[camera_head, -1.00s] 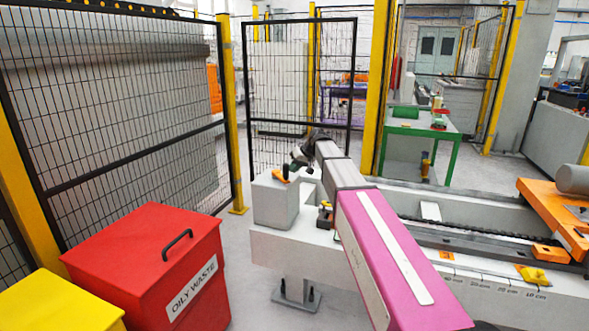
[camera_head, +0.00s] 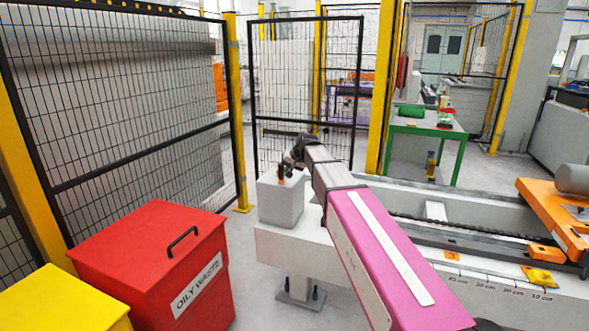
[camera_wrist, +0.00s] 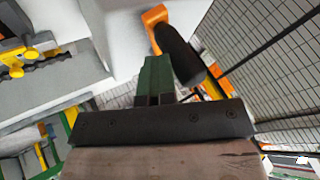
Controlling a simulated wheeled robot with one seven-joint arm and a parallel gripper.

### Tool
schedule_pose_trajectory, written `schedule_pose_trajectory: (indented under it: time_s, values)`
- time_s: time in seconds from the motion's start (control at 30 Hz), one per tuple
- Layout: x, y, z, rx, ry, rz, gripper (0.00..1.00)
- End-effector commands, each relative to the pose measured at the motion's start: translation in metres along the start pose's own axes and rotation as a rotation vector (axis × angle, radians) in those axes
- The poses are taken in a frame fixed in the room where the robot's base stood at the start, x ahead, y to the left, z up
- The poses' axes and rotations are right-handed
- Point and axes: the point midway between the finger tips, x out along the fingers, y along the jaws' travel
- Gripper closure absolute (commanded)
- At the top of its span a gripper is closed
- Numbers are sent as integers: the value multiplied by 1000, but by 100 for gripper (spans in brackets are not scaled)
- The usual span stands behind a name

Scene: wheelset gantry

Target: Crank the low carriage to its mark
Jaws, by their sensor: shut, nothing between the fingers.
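The orange crank with a black handle (camera_wrist: 178,55) shows at the top middle of the wrist view. Its orange arm (camera_wrist: 154,15) meets a pale housing (camera_head: 281,203), which stands at the near left end of the bench in the head view. My gripper (camera_wrist: 155,70) has its green fingers together and empty, just left of the handle in the picture; I cannot tell whether they touch. In the head view my gripper (camera_head: 294,162) is above the housing. The orange carriage (camera_head: 548,205) sits at the right on the rails. A yellow marker (camera_head: 538,276) is by the centimetre scale.
A red oily waste bin (camera_head: 150,255) and a yellow bin (camera_head: 75,300) stand at the left. Black mesh fencing (camera_head: 120,110) with yellow posts is behind. A green table (camera_head: 425,130) stands at the back right. Bare floor lies between the red bin and the bench.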

Motion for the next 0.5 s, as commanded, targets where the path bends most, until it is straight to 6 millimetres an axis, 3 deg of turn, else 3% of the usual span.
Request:
schedule_pose_trajectory:
  time_s: [0.2, 0.5]
  values:
    - [6, -17, 7, 118, 64, 66, 100]
    - [13, -33, 9, 118, 64, 64, 100]
